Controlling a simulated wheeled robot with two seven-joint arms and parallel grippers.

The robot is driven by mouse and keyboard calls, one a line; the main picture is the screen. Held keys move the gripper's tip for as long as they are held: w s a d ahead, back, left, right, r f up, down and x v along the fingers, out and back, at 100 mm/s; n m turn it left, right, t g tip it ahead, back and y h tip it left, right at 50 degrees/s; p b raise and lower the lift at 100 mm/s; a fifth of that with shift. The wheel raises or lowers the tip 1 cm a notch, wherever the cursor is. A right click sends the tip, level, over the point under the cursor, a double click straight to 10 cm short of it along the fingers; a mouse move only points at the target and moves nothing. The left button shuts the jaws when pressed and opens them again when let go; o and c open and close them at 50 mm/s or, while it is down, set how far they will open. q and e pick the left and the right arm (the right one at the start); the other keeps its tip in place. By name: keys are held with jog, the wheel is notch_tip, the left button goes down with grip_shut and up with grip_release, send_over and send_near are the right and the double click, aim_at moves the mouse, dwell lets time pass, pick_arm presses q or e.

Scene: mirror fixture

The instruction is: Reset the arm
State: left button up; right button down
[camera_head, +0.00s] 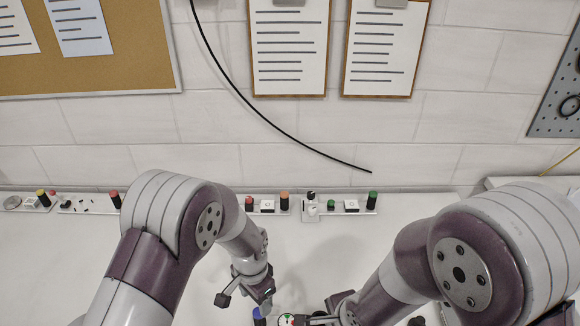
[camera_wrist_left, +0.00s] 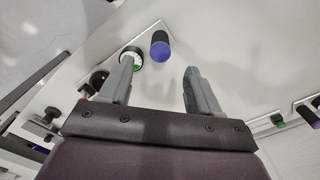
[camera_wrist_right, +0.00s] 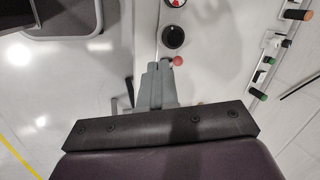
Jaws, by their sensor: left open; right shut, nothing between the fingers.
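My left gripper (camera_head: 245,298) is in the lower middle of the head view. In the left wrist view (camera_wrist_left: 161,68) its two fingers stand apart with nothing between them. A dark cylinder with a blue-violet end (camera_wrist_left: 160,45) is beyond the fingertips, and a round dial with white and green (camera_wrist_left: 131,58) shows behind the left finger. Contact cannot be told. My right gripper shows in the right wrist view (camera_wrist_right: 158,66) with its fingers together and empty. A small red knob (camera_wrist_right: 178,61) is beside its tips, and a round black knob (camera_wrist_right: 173,36) lies beyond. In the head view its fingers are largely hidden.
A strip of coloured knobs and switches (camera_head: 267,206) runs along the back of the white table (camera_head: 310,255). The table between the strip and my grippers looks clear.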

pick_arm(q)
jog(key=shift+r, duration=0.55)
jog(key=shift+w+r, duration=0.1)
jog(key=shift+r, duration=0.1)
jog(key=s+a+r+n+t, duration=0.1)
jog(key=s+a+r+n, duration=0.8)
jog(key=s+a+r, duration=0.1)
jog(key=shift+s+a, duration=0.15)
jog(key=shift+s, duration=0.2)
pick_arm(e)
jog(key=s+d+r+n+g+h, duration=0.1)
jog(key=d+r+n+g, duration=0.1)
jog(key=d+r+n, duration=0.3)
jog(key=d+n, duration=0.4)
jog(key=n, duration=0.6)
jog(key=shift+s+r+h, duration=0.15)
jog(key=shift+r+h, duration=0.15)
jog(key=shift+r, duration=0.1)
pick_arm(q)
jog(key=shift+s, duration=0.15)
pick_arm(e)
jog(key=shift+s, duration=0.15)
